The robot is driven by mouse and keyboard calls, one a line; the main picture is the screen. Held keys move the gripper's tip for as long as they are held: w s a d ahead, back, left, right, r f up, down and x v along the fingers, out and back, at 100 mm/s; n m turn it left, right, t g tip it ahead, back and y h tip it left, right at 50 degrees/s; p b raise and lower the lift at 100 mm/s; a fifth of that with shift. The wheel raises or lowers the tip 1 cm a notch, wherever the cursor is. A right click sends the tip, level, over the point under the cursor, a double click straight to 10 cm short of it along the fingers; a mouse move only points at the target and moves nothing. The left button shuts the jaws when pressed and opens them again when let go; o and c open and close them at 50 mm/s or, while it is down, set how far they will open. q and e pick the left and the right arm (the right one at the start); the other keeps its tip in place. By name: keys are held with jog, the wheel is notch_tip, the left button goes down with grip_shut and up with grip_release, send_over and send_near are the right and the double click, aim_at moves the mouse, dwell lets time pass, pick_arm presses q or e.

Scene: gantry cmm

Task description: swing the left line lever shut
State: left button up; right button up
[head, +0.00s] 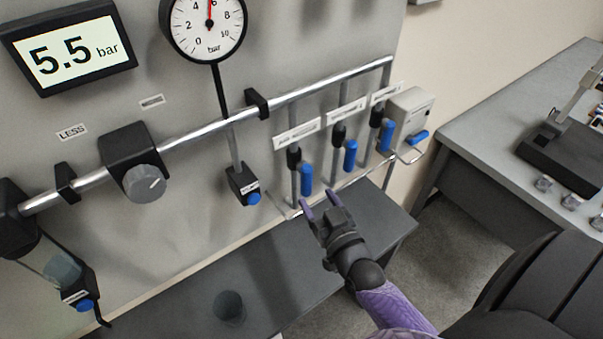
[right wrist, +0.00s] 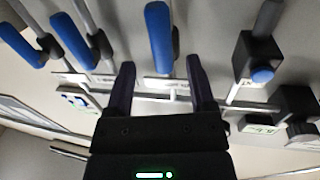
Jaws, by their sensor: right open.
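The left line lever (head: 306,180) has a blue handle hanging from a black valve body, beside and roughly along its vertical pipe. My right gripper (head: 320,203) is open and empty, its purple fingertips just below and slightly right of this handle. In the right wrist view the left line lever (right wrist: 160,40) shows beyond the gap between the open fingers (right wrist: 161,68). I see no contact with it. My left gripper is not in view.
Similar blue levers hang on the middle line (head: 350,156) and the right line (head: 386,136), close on the right. A black block with a blue knob (head: 253,198) hangs on the left. The gauge display (head: 70,50) reads 5.5 bar. A grey bench (head: 290,270) lies below.

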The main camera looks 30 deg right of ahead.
aim_at(309, 187)
jog(key=w, duration=0.5)
jog(key=shift+w+d+f, duration=0.1)
jog(key=shift+w+d, duration=0.2)
jog(key=shift+w, duration=0.1)
grip_shut()
dwell(0.9)
